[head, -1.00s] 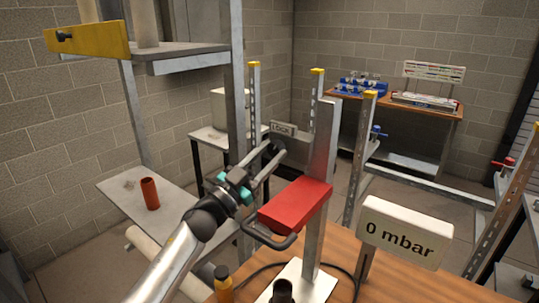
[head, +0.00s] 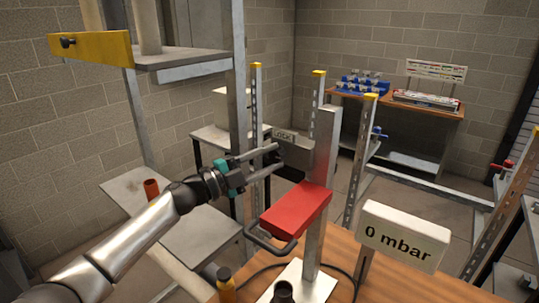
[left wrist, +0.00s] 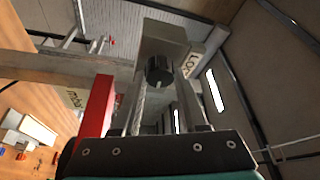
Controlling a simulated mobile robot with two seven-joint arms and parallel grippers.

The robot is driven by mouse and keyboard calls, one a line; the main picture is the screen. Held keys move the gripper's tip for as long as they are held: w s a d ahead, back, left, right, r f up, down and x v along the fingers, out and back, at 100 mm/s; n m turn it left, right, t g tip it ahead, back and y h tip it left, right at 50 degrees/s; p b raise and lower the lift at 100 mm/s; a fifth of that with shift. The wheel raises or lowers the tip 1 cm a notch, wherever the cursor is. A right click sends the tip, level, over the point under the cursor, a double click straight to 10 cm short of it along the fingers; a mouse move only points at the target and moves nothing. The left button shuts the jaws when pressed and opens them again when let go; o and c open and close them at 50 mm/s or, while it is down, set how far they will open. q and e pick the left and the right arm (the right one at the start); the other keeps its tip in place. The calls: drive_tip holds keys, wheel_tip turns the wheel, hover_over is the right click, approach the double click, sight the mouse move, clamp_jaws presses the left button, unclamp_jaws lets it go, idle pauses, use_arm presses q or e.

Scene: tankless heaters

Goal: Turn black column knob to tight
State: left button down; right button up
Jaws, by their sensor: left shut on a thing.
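The black column knob (left wrist: 160,72) is a round dark knob with a pale line on its face. It sits on a grey block (left wrist: 165,40) at the metal column (head: 318,170). My left gripper (head: 277,159) reaches in from the left and is shut on the knob, with one finger on each side of it in the left wrist view. In the head view the fingers mostly hide the knob. A pale plate marked "LOCK" (head: 284,135) is beside the block; it also shows in the left wrist view (left wrist: 190,66). My right gripper is not in view.
A red block (head: 296,210) with a dark handle (head: 270,245) juts from the column just below my left gripper. A "0 mbar" sign (head: 405,236) stands on the wooden table (head: 355,275). A metal post (head: 238,100) rises close behind my left wrist.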

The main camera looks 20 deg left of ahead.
use_arm(q)
drive_tip(key=m+p, duration=0.1)
drive_tip(key=m, duration=0.1)
drive_tip(key=m+g+p, duration=0.1)
drive_tip(key=m, duration=0.1)
drive_tip(key=shift+r+m+g+y+p, duration=0.15)
drive_tip(key=shift+m+g+y+p, duration=0.15)
drive_tip(key=shift+y+p, duration=0.1)
idle(0.4)
drive_tip(key=shift+c, duration=2.2)
unclamp_jaws()
drive_tip(key=shift+s+a, duration=0.1)
drive_tip(key=b+v, duration=0.4)
drive_tip(key=v, duration=1.1)
drive_tip(key=shift+b, duration=0.3)
drive_tip(key=shift+r, duration=0.15)
